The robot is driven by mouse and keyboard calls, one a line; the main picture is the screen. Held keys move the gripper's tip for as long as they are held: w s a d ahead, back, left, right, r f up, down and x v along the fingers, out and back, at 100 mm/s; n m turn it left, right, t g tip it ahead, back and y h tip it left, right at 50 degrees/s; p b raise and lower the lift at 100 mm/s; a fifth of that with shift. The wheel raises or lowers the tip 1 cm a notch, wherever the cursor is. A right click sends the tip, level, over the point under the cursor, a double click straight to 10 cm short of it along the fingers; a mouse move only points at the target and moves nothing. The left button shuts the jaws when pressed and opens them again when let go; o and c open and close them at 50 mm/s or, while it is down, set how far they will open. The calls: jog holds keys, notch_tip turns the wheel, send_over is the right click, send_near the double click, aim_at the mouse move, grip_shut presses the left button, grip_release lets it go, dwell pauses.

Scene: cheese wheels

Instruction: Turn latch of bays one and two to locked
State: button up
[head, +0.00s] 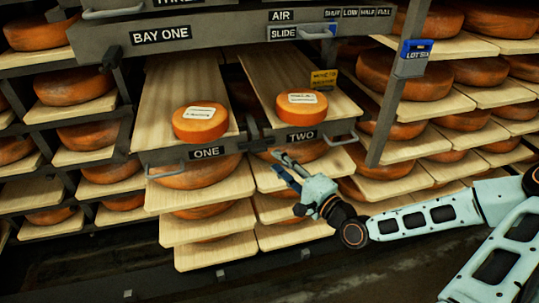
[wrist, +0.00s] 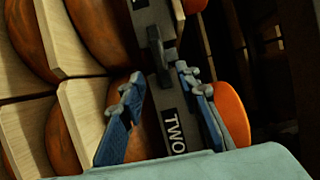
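Bay one's drawer front carries the label ONE (head: 207,152) and bay two's the label TWO (head: 301,136); TWO also shows in the wrist view (wrist: 174,132). A small dark latch (wrist: 156,48) sits on the grey front beyond the TWO label in the wrist view. It is small and dark between the two labels in the head view, so its setting is hard to read. My gripper (head: 280,162) is just below and in front of the drawer fronts, left of the TWO label. In the wrist view its blue fingers (wrist: 160,95) are apart, with nothing held between them.
Orange cheese wheels with paper labels sit on the drawer boards of bay one (head: 200,122) and bay two (head: 301,102). Grey handles stick out at the left of bay one (head: 165,170) and right of bay two (head: 343,139). Shelves of cheese surround them; open floor lies below.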

jog(key=shift+v, duration=2.2)
